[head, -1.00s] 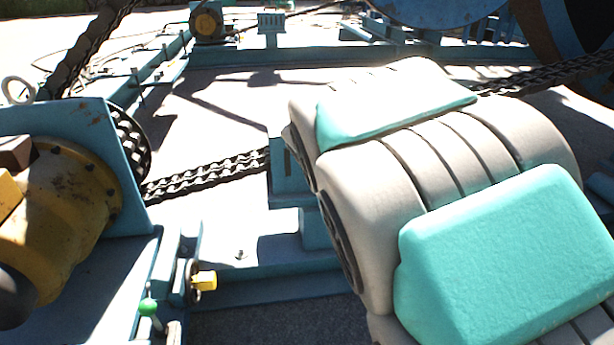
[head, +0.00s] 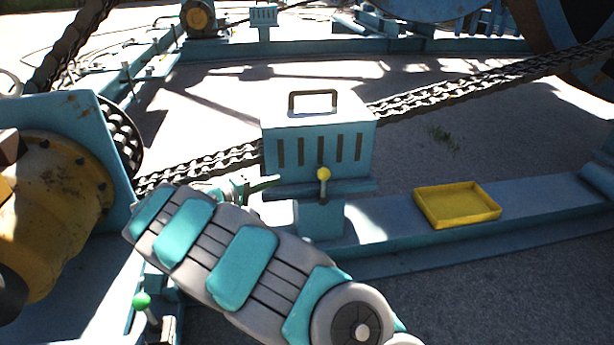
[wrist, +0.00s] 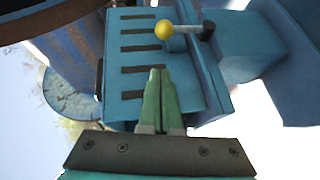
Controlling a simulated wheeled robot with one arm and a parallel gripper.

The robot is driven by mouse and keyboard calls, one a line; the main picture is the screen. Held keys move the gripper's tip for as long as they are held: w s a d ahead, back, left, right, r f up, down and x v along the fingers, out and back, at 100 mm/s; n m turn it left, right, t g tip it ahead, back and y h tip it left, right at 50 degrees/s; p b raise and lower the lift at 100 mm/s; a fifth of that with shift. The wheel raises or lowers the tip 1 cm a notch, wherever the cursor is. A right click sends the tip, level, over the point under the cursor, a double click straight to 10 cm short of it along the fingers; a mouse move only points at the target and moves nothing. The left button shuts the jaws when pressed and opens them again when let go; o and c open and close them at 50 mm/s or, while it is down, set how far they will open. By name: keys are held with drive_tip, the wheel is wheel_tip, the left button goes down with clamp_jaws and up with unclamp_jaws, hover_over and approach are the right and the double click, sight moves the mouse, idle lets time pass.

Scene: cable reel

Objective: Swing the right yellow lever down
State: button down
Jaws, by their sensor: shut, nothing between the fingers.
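The yellow lever, with a yellow ball knob (head: 324,174) on a short dark stem, is on the front of the blue slotted box (head: 318,145), near its lower edge. It also shows in the wrist view, with its knob (wrist: 164,29) beyond my fingertips and its stem running right. My gripper (head: 277,180) is by the box's lower left side, left of the knob. In the wrist view my green fingers (wrist: 159,72) are together and empty, pointing toward the knob with a gap between. Contact with the box is unclear.
An empty yellow tray (head: 457,206) lies on the blue beam right of the box. A green-knobbed lever (head: 142,301) stands at lower left, near yellow machinery (head: 55,200). A chain (head: 480,90) runs to the box from both sides. The box has a top handle (head: 313,101).

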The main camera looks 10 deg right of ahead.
drive_tip(key=shift+w+a+f, duration=0.2)
drive_tip(key=shift+a, duration=0.45)
drive_tip(key=p, duration=0.1)
hover_over(323, 186)
drive_tip(key=a, duration=0.5)
drive_tip(key=shift+s+f, duration=0.1)
drive_tip(key=shift+f, duration=1.1)
drive_tip(key=shift+d, duration=0.15)
